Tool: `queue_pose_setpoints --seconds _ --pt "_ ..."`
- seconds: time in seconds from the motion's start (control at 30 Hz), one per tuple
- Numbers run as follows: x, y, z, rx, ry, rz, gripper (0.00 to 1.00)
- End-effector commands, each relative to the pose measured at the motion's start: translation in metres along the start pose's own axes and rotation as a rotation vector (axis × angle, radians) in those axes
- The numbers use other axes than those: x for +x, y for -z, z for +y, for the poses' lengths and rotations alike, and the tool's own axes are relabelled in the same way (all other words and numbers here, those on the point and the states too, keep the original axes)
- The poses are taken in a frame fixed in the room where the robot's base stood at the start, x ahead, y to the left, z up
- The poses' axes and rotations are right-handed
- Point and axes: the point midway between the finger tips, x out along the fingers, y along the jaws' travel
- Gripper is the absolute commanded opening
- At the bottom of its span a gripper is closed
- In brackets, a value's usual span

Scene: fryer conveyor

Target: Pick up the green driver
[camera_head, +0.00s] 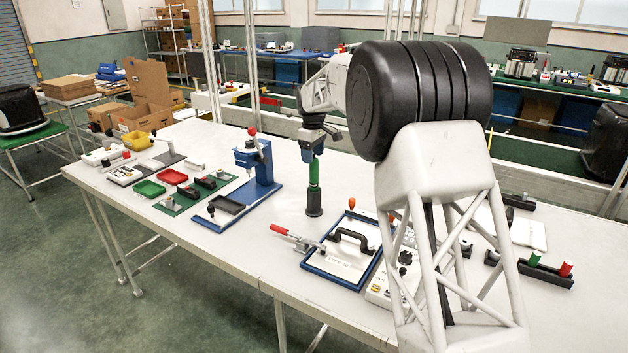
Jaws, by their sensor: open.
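The green driver (314,174) stands upright on the white table, with its lower end in a dark round base (314,205). My gripper (312,152) points down right over the driver's top, with its fingers at about the height of the upper end. The jaws are open. Whether the fingers touch the driver cannot be told from this view. The top of the driver is partly hidden by the gripper.
A blue press stand (262,170) is left of the driver. A blue-framed board (318,268) with a black handle and red-handled clamp is in front. A black holder (545,273) with green and red handles is at right. Bare table (225,262) lies at front left.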

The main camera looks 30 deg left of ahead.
Motion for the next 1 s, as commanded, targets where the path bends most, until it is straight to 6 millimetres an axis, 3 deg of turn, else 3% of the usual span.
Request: queue_pose_setpoints --seconds 0.17,0.53,1.0 --pt "0.009 -0.001 0.001 0.000 0.000 0.000 0.64" --pt "0.046 -0.004 0.002 0.000 0.001 -0.001 0.64" --pt "0.052 -0.004 0.002 0.000 0.000 0.000 0.64"
